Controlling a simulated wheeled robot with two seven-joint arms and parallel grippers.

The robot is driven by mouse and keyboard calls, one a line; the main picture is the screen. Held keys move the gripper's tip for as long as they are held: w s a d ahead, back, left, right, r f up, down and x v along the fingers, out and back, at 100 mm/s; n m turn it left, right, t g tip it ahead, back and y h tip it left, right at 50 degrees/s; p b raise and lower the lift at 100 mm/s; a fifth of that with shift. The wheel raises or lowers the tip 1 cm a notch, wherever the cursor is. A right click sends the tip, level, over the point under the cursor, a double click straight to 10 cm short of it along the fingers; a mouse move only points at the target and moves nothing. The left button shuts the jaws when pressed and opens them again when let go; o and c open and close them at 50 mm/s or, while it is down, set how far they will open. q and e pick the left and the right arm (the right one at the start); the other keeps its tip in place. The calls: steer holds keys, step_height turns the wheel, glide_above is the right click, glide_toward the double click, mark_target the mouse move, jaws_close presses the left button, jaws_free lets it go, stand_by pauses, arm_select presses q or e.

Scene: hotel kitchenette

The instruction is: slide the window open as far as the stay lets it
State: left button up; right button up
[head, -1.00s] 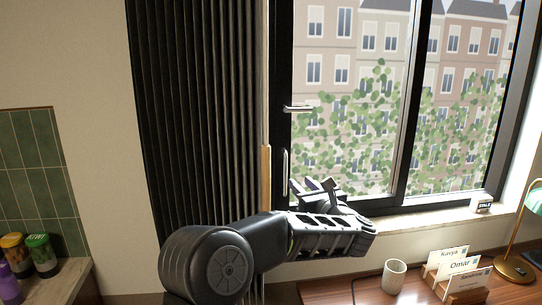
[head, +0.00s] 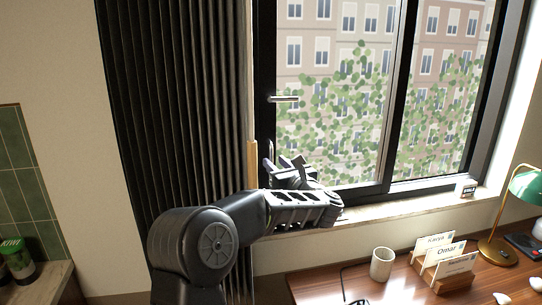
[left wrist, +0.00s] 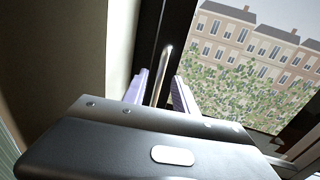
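The dark-framed window (head: 388,150) has a left sash with a horizontal lever (head: 283,99) and, below it, a slim upright pull handle (head: 270,151). The sash's left edge stands close to the frame's left side. The stay is not seen. My left gripper (head: 283,166) is at the lower part of the pull handle. In the left wrist view the metal handle (left wrist: 164,65) runs between the two fingers of the left gripper (left wrist: 159,84), with a gap visible beside it, so the gripper looks open around it. My right gripper is out of view.
A black pleated curtain (head: 175,120) hangs left of the window. Below the sill (head: 375,212), a wooden desk (head: 345,287) holds a cup (head: 382,263), a name-card holder (head: 450,284) and a green lamp (head: 527,186). A small block (head: 467,188) sits on the sill.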

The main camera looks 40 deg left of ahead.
mark_target(272, 159)
arm_select(q)
steer(key=shift+p+x, duration=0.55)
steer(key=shift+x, duration=1.4)
jaws_close()
